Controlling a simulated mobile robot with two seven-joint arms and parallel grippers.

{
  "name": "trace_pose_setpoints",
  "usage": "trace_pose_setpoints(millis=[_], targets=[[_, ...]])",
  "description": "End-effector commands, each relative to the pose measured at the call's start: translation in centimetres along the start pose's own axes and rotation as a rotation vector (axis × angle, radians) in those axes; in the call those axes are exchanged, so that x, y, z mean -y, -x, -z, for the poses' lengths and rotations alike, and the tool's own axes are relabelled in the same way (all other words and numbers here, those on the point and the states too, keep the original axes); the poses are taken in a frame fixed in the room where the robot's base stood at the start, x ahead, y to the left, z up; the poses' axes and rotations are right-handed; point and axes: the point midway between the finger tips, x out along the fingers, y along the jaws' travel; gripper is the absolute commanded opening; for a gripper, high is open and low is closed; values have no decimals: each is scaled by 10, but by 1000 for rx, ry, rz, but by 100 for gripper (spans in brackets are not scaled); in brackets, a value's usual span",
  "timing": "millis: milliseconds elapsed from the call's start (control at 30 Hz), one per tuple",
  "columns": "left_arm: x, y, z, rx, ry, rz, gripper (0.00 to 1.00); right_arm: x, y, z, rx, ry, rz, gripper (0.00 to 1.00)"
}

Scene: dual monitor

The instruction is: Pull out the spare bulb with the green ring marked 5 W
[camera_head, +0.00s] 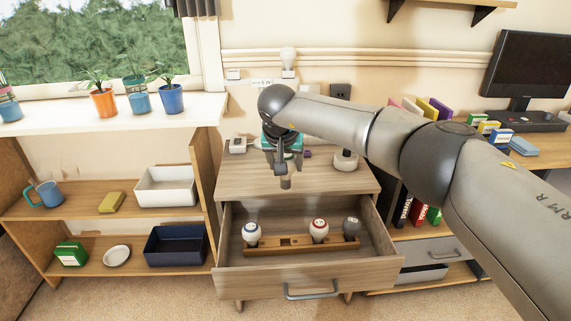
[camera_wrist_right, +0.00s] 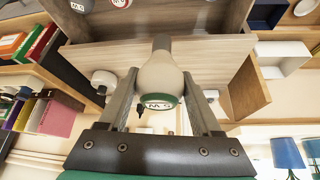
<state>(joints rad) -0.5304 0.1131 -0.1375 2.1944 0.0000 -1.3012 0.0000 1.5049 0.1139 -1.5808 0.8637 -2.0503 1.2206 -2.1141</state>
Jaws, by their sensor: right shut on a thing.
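My right gripper (camera_head: 284,170) is shut on the spare bulb with the green ring (camera_wrist_right: 160,78), above the open drawer. In the right wrist view the bulb sits between the two fingers (camera_wrist_right: 161,88), and its green ring shows a label that reads 5 W upside down. In the head view only the bulb's base end (camera_head: 286,183) shows below the fingers. The wooden rack (camera_head: 282,243) in the drawer (camera_head: 330,278) holds a blue-ringed bulb (camera_head: 251,232), a red-ringed bulb (camera_head: 319,230) and a dark grey bulb (camera_head: 351,227). My left gripper is not in view.
The cabinet top (camera_head: 240,184) lies behind the drawer, with a round white-topped item (camera_head: 345,160) on it. Shelves at left hold a white bin (camera_head: 165,188) and a dark blue bin (camera_head: 175,246). A monitor (camera_head: 528,68) stands at far right.

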Motion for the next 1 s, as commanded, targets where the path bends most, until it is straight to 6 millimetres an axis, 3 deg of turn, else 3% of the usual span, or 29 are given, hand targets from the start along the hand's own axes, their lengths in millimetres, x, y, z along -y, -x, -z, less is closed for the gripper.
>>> trace_pose_setpoints(millis=[600, 1000], targets=[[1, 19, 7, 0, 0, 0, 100, 0, 22, 13, 0, 0, -1, 10], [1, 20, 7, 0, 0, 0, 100, 0, 23, 13, 0, 0, 0, 10]])
